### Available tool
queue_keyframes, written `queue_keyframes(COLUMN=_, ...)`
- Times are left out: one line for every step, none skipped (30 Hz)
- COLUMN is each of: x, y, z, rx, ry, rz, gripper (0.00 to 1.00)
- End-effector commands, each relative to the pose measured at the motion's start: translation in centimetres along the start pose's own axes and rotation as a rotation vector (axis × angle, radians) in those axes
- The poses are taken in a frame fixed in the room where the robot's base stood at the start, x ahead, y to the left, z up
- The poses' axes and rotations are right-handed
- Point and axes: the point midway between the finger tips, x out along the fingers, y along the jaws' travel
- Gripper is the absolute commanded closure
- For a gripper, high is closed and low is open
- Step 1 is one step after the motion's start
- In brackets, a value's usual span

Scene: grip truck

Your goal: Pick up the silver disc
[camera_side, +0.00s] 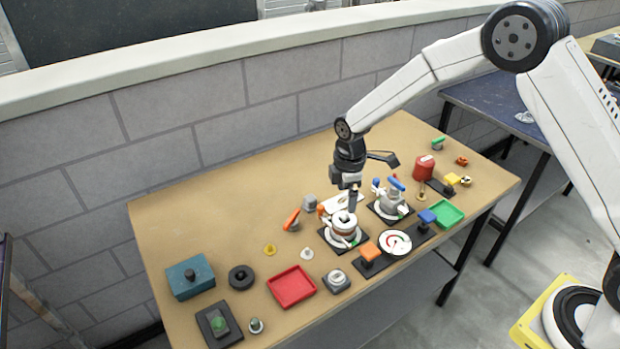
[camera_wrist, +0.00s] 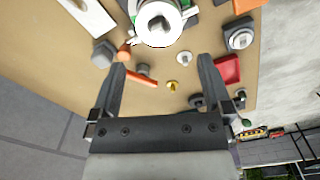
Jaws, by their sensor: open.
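A silver-white disc (camera_side: 343,219) with a hole in its middle sits on top of a round fixture on a black base. It also shows at the top of the wrist view (camera_wrist: 153,12). My gripper (camera_side: 352,203) is above and close to this fixture in the side view. In the wrist view my gripper (camera_wrist: 161,62) has its fingers spread, with nothing between the tips; the disc is beyond them. A smaller silver round piece (camera_side: 337,276) sits on a grey block near the front. I cannot tell for certain which piece the task means.
A second fixture with blue handles (camera_side: 391,201) stands right of the disc. An orange-handled part (camera_side: 291,220) lies left of it. A red tray (camera_side: 291,287), a round dial (camera_side: 395,243) and a green tray (camera_side: 446,213) are near the front. The table's back left is clear.

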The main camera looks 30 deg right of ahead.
Motion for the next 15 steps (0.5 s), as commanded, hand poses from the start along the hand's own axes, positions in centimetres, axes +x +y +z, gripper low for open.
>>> queue_keyframes(x=0.0, y=0.0, z=0.0, rx=-0.002, ry=0.0, rz=-0.001, gripper=0.0)
queue_keyframes(x=0.0, y=0.0, z=0.0, rx=-0.002, ry=0.0, rz=-0.001, gripper=0.0)
queue_keyframes(x=0.1, y=0.0, z=0.0, rx=-0.001, ry=0.0, rz=-0.001, gripper=0.0)
queue_keyframes(x=0.1, y=0.0, z=0.0, rx=-0.001, ry=0.0, rz=-0.001, gripper=0.0)
queue_keyframes(x=0.3, y=0.0, z=0.0, rx=-0.001, ry=0.0, rz=-0.001, gripper=0.0)
queue_keyframes(x=0.5, y=0.0, z=0.0, rx=-0.001, ry=0.0, rz=-0.001, gripper=0.0)
queue_keyframes(x=0.7, y=0.0, z=0.0, rx=0.0, ry=0.0, rz=-0.001, gripper=0.0)
queue_keyframes(x=0.9, y=0.0, z=0.0, rx=0.0, ry=0.0, rz=-0.001, gripper=0.0)
queue_keyframes(x=1.2, y=0.0, z=0.0, rx=0.0, ry=-0.001, rz=-0.001, gripper=0.0)
queue_keyframes(x=1.5, y=0.0, z=0.0, rx=0.0, ry=-0.001, rz=-0.002, gripper=0.0)
queue_keyframes(x=1.7, y=0.0, z=0.0, rx=0.0, ry=-0.001, rz=-0.002, gripper=0.0)
queue_keyframes(x=2.0, y=0.0, z=0.0, rx=0.001, ry=-0.001, rz=-0.002, gripper=0.0)
queue_keyframes(x=2.2, y=0.0, z=0.0, rx=0.001, ry=0.0, rz=-0.001, gripper=0.0)
queue_keyframes(x=2.4, y=0.0, z=0.0, rx=0.001, ry=0.0, rz=0.0, gripper=0.0)
queue_keyframes(x=2.5, y=0.0, z=0.0, rx=0.001, ry=0.0, rz=0.0, gripper=0.0)
